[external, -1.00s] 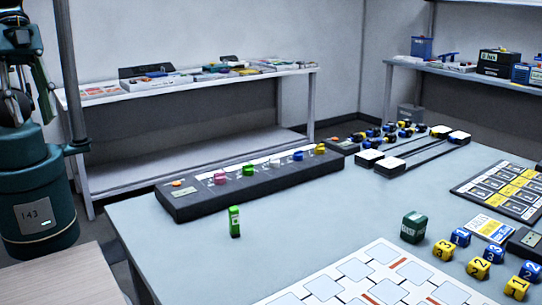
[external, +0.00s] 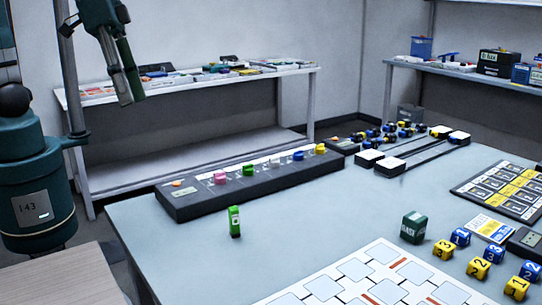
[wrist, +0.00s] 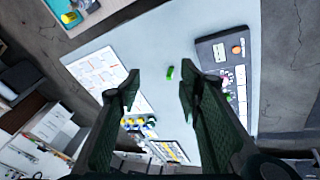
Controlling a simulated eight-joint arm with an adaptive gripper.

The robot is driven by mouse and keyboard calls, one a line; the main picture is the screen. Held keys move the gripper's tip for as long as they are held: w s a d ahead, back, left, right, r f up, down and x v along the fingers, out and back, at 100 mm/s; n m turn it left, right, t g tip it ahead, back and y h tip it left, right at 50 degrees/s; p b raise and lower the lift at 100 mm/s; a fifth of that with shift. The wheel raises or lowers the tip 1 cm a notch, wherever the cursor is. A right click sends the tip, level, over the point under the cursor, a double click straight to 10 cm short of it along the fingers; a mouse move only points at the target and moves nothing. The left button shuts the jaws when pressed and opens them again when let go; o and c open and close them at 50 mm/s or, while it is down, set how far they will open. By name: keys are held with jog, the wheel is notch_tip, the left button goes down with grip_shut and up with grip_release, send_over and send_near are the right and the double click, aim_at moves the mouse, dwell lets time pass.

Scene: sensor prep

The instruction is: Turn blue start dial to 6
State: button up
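The blue dial (external: 298,156) sits on a long dark control panel (external: 190,208) at the back left of the table, between a white dial (external: 272,163) and a yellow dial (external: 320,149). Its number markings are too small to read. My gripper (external: 131,98) hangs high at the upper left, well away from the panel and touching nothing. In the wrist view my gripper (wrist: 160,76) is open and empty, its two dark fingers wide apart. The panel (wrist: 207,52) shows there at the right, partly hidden behind the right finger; I cannot pick out the blue dial.
The panel also bears pink (external: 220,178) and green (external: 247,169) dials and an orange button (external: 177,183). A small green upright block (external: 235,222) stands in front of it. A white grid board (external: 350,285), a dark green cube (external: 413,227) and several numbered cubes lie nearer and right.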

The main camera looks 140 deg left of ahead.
jog(key=w+a+f+n+g+p, duration=0.1)
jog(key=w+a+n, duration=0.15)
jog(key=a, duration=0.55)
jog(key=w+a+f+n+p, duration=0.1)
jog(key=a+n, duration=0.2)
jog(key=a, duration=0.4)
jog(key=n+g+h+p, duration=0.2)
jog(key=n+g+p, duration=0.15)
jog(key=n, duration=0.95)
send_near(298, 155)
jog(key=shift+s+f+t, duration=0.2)
jog(key=shift+s+t, duration=0.15)
jog(key=shift+s, duration=0.15)
jog(key=shift+s+a+f, duration=0.15)
jog(key=shift+s+a, duration=0.05)
jog(key=shift+a, duration=0.05)
jog(key=shift+f, duration=0.15)
jog(key=shift+f, duration=3.8)
jog(key=c, duration=0.9)
